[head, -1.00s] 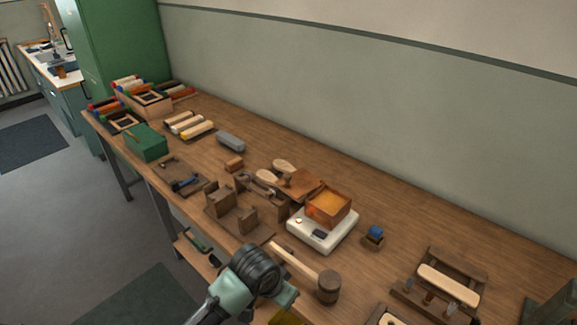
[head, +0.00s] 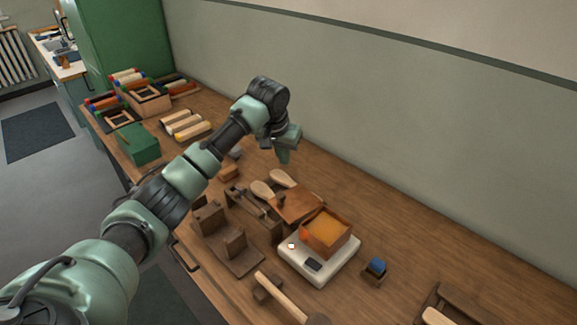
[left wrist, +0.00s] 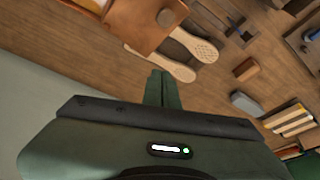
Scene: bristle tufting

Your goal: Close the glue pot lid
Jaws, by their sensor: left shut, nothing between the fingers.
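The glue pot (head: 326,232) is a square copper-brown box with amber glue showing inside. It sits on a white heater base (head: 308,270). Its brown lid (head: 299,205) lies open, tilted out from the pot's far-left side, with a small knob on it. The lid also shows at the top of the left wrist view (left wrist: 140,22). My left gripper (head: 283,157) is shut and empty, above the bench beyond the lid, apart from it. Its closed fingers (left wrist: 158,88) point toward the brush blanks in the left wrist view. My right gripper is not in view.
Two pale wooden brush blanks (head: 281,178) lie beside the lid. A wooden jig (head: 235,243) and a mallet (head: 282,296) are nearer. A small blue-topped block (head: 377,265) stands right of the heater. The bench strip along the wall is clear.

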